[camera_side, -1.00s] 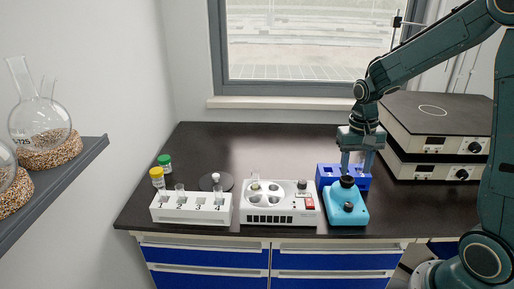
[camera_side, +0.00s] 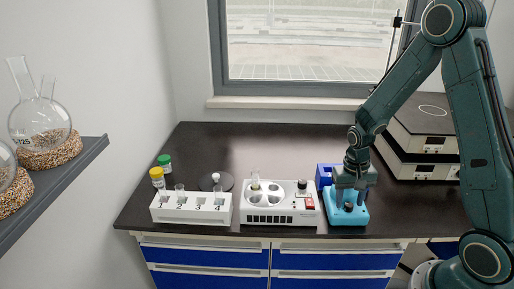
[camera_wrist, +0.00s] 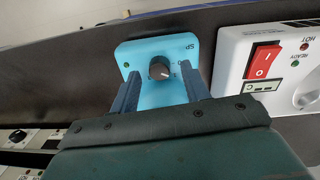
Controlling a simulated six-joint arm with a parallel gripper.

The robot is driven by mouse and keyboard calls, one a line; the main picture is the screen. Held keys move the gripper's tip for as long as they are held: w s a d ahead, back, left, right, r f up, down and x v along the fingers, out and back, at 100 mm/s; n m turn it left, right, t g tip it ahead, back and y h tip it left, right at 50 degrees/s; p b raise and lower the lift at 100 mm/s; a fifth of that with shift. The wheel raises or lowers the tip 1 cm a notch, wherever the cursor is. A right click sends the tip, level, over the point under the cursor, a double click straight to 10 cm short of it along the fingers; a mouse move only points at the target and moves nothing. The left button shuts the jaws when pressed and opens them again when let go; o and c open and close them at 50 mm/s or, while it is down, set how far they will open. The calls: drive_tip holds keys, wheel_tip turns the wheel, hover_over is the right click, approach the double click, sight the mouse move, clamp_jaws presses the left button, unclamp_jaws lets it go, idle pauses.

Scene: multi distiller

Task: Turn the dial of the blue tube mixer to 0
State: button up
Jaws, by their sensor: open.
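The light blue tube mixer (camera_side: 356,219) stands at the bench's front edge, and it shows in the wrist view (camera_wrist: 150,48). Its round black dial (camera_wrist: 160,68) sits on the sloped front face, and it also shows in the side view (camera_side: 348,208). A pale pointer mark is on the dial, but the number it points to is too small to read surely. My gripper (camera_wrist: 160,72) is open, with one finger on each side of the dial and gaps between. In the side view my gripper (camera_side: 349,202) hides the mixer's upper part and its black cup.
A white heating unit (camera_side: 283,217) with a red switch (camera_wrist: 263,60) stands close beside the mixer. A dark blue rack (camera_side: 324,174) is behind it. A white numbered tube rack (camera_side: 191,216) stands left, with bottles behind. Stacked hotplates (camera_side: 425,150) stand at the back right.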

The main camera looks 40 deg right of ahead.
drive_tip(key=shift+f, duration=0.45)
drive_tip(key=c, duration=1)
drive_tip(key=shift+n, duration=3)
